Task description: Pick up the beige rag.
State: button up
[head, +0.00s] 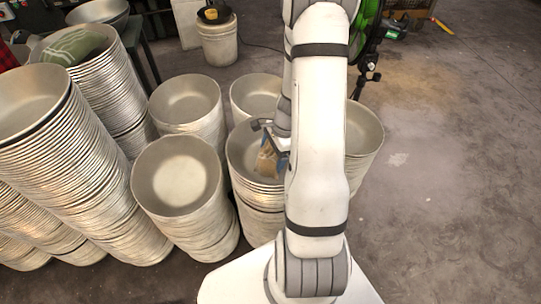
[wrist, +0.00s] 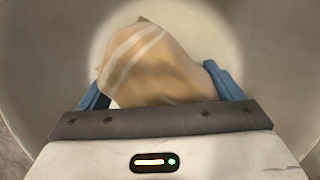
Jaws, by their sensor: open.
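The beige rag (wrist: 152,65), with pale stripes, lies crumpled in a metal bowl (wrist: 55,60) in the wrist view. In the head view the rag (head: 267,160) shows in the top bowl of a stack (head: 243,183), partly hidden by my arm. My gripper (wrist: 160,90) is open, with its blue fingers on the left and right of the rag. The fingertips are partly hidden behind the rag. I cannot tell whether the fingers touch it. In the head view my gripper (head: 273,145) is at this bowl, partly hidden by my arm.
Several stacks of metal bowls (head: 180,180) stand close around this one, with taller stacks (head: 50,120) at the left. A green cloth (head: 72,46) lies on a stack at the back left. A green round machine (head: 367,20) stands behind my arm. The floor at right is clear.

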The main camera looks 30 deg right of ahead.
jog(key=c, duration=1.1)
jog(key=shift+r, duration=0.1)
notch_tip(320, 180, up, 10)
jog(key=shift+f+p, duration=0.1)
jog(key=shift+p, duration=0.9)
